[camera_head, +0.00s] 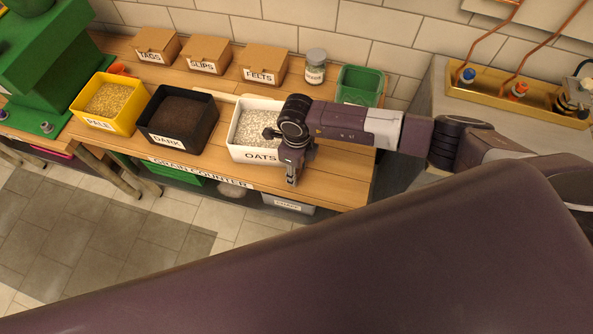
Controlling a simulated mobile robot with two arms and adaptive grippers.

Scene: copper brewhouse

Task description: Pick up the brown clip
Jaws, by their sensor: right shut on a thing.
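My right gripper (292,178) points down at the front of the wooden grain counter (345,190), just right of the white OATS bin (243,150). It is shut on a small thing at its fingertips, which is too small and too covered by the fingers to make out. I cannot pick out the brown clip anywhere in the head view. The gripper and wrist cover the right part of the OATS bin. My left gripper is not in view.
A black DARK bin (165,140) and a yellow PALE bin (87,122) stand left of the OATS bin. Cardboard boxes (262,78), a lidded jar (315,72) and a green bin (348,99) line the back. Bare counter lies right of my gripper.

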